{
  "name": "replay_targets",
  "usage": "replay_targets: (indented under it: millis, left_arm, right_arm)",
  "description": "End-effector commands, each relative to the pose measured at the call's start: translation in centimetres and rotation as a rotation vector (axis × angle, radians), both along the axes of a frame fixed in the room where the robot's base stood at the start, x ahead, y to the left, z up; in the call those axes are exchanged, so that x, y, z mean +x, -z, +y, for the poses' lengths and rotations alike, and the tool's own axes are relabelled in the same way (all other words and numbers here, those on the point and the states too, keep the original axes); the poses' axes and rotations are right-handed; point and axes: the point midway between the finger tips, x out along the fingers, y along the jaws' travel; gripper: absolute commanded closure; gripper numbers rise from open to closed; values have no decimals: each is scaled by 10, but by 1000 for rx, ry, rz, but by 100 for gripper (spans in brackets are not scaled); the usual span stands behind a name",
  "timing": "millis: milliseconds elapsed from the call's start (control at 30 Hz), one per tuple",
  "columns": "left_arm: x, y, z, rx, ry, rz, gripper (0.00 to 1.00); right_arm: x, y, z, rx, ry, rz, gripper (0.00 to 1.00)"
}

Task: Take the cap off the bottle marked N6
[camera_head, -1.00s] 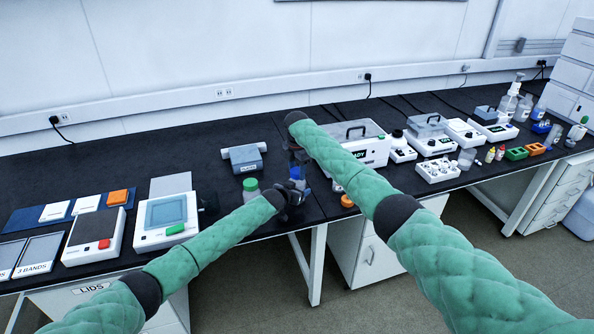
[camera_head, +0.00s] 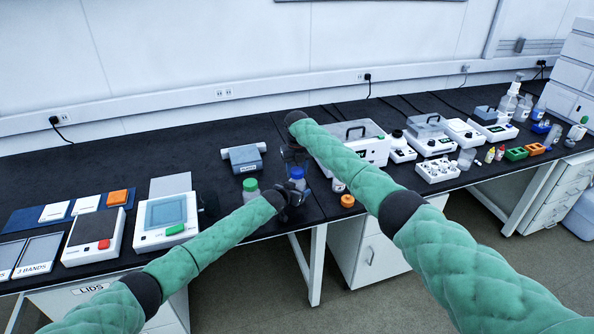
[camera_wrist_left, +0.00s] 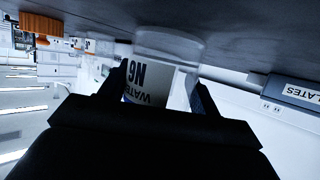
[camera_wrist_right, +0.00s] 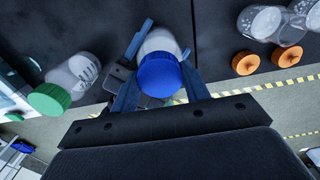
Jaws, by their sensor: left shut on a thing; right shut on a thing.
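The bottle marked N6 (camera_wrist_left: 155,82) shows its label upside down in the left wrist view, between the fingers of my left gripper (camera_wrist_left: 160,95), which is shut on its body. In the head view, my left gripper (camera_head: 287,197) comes to the bottle from the left. The blue cap (camera_wrist_right: 160,75) shows in the right wrist view between the fingers of my right gripper (camera_wrist_right: 161,85), shut on it from above. The cap (camera_head: 297,173) sits over the bottle's top; I cannot tell whether it is loosened. My right gripper (camera_head: 294,158) is partly hidden by its arm.
A green-capped bottle (camera_head: 250,186) stands just left of the grippers. An orange cap (camera_head: 347,201) and clear jars (camera_wrist_right: 262,22) are close on the right. A grey plates box (camera_head: 246,158) stands behind. The bench's front edge is near.

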Motion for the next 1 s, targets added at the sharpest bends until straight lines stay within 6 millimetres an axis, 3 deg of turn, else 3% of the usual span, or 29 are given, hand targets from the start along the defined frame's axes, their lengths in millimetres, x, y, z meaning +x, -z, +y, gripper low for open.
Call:
replay_targets:
  millis: [1000]
  left_arm:
    - [1, -2, 0, -2, 0, -1, 100]
  right_arm:
    - [0, -12, 0, 0, 0, 0, 81]
